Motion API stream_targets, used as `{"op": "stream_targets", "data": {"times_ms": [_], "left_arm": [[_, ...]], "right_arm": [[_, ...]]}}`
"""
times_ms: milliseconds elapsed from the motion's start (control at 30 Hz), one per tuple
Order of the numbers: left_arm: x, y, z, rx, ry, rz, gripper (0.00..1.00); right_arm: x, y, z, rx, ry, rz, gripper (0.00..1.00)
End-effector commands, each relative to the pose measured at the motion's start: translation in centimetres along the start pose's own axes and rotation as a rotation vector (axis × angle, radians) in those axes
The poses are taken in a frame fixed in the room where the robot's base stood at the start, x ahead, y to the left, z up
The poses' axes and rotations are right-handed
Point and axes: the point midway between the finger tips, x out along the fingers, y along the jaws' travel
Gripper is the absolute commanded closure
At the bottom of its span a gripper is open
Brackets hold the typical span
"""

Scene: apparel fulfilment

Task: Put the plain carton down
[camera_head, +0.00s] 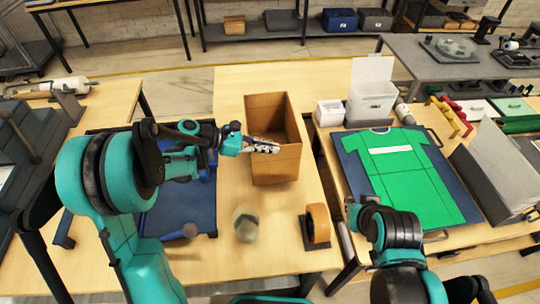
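The plain carton (277,167) is an open-topped brown box at the middle of the light wooden table (230,110). It looks upright; I cannot tell whether its base touches the table. The finger tips are small and partly merge with the carton edge. My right gripper (352,206) is low at the right, by the near left corner of the blue board, away from the carton; its fingers are not clear.
A tape roll (318,223) on a dark holder and a blurred grey object (246,226) stand near the front edge. A green shirt (408,172) lies on the blue board (352,158) at right. White boxes (371,103) stand behind it. Table is clear behind the carton.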

Motion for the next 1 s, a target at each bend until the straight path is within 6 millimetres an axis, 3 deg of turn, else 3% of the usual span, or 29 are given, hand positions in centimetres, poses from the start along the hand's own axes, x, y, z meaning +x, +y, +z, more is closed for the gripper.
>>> {"op": "stream_targets", "data": {"times_ms": [200, 633, 733, 767, 1000], "left_arm": [[1.3, -0.1, -3.0, 0.000, 0.000, 0.001, 1.00], [1.5, -0.1, -3.6, 0.000, 0.001, 0.001, 1.00], [1.5, -0.1, -3.5, 0.000, 0.003, 0.000, 0.77], [1.4, -0.1, -3.5, 0.000, 0.003, 0.000, 0.74], [1.4, -0.1, -3.4, 0.000, 0.001, 0.000, 0.74]], "right_arm": [[1.1, 0.0, 0.8, 0.000, 0.000, 0.000, 1.00], [1.5, 0.0, 1.1, 0.000, 0.000, 0.000, 1.00], [1.4, 0.0, 1.1, 0.000, 0.000, 0.000, 1.00], [1.4, 0.0, 1.0, 0.000, 0.000, 0.000, 1.00], [1.4, 0.0, 1.0, 0.000, 0.000, 0.000, 1.00]]}}
